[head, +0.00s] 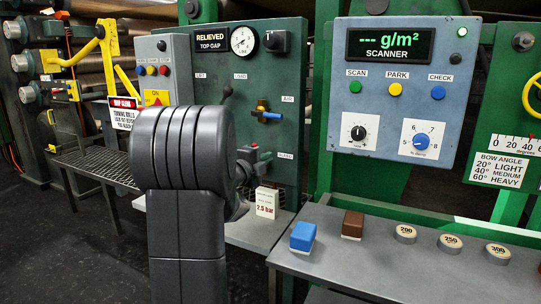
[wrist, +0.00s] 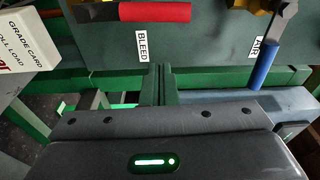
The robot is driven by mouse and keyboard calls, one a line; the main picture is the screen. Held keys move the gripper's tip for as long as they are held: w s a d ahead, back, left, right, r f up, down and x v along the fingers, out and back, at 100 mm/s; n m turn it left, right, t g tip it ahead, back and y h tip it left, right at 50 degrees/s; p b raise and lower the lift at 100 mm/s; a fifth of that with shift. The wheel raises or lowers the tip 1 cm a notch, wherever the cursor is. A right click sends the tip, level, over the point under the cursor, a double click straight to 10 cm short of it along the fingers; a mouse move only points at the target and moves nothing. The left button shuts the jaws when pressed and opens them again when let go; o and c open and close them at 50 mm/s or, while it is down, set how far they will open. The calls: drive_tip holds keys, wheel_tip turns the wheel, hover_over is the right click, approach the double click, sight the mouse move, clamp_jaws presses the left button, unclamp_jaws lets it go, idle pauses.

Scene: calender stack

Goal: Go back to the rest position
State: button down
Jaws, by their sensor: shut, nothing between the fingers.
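My gripper (wrist: 160,122) shows as a dark grey body across the bottom of the wrist view, with a green-lit indicator on it. It is shut and holds nothing; its fingertips are not clearly seen. In the head view, my thick dark grey arm stands upright at centre left and hides most of the gripper. A red handle (wrist: 155,12) by the BLEED label and a blue lever (wrist: 263,65) by the AIR label lie beyond the gripper, apart from it in the picture.
The green valve panel (head: 290,100) stands behind my arm, the blue-grey scanner panel (head: 450,110) to its right. A grade card (head: 267,202) stands near my arm. The grey shelf (head: 350,258) holds a blue block (head: 302,236), a brown block (head: 353,224) and several round weights (head: 451,243).

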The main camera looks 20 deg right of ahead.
drive_tip(key=p+v, duration=0.1)
drive_tip(key=v, duration=0.7)
drive_tip(key=shift+w+a+f, duration=0.1)
drive_tip(key=shift+w, duration=0.05)
